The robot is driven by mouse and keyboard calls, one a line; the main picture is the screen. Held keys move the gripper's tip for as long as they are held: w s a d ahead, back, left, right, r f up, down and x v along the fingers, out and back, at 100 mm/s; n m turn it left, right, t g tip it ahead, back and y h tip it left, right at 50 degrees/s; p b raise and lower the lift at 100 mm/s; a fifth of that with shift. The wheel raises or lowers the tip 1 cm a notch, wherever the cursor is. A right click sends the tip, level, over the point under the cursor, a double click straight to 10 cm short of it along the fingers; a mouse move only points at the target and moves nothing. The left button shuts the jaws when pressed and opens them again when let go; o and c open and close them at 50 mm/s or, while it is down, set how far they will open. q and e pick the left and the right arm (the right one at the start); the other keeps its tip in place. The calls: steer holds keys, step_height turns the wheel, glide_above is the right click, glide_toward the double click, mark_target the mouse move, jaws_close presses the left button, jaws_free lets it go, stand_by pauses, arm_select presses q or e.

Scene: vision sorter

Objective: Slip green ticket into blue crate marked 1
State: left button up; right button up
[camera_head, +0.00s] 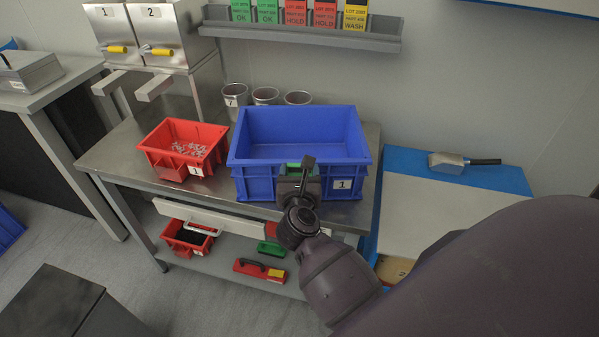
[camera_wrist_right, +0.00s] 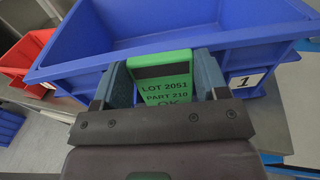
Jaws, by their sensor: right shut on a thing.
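The blue crate (camera_head: 256,186) stands on the steel table, with a white label marked 1 on its front. In the right wrist view the crate (camera_wrist_right: 90,50) lies just beyond the fingers. My right gripper (camera_head: 298,172) is at the crate's front wall, near the rim. It is shut on the green ticket (camera_wrist_right: 163,72), which reads LOT 2051, PART 210, OK. The ticket is upright between the two fingers (camera_wrist_right: 164,80). In the head view only a sliver of the ticket (camera_head: 293,165) shows, the gripper hiding the rest. My left gripper is not in view.
A red bin (camera_head: 165,165) with small parts, also marked 1, stands left of the crate. Metal cups (camera_head: 265,96) stand behind. A wall rack (camera_head: 300,35) holds several green, red and yellow tickets. A blue-edged bench (camera_head: 410,160) is at right.

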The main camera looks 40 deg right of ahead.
steer(key=o, duration=0.9)
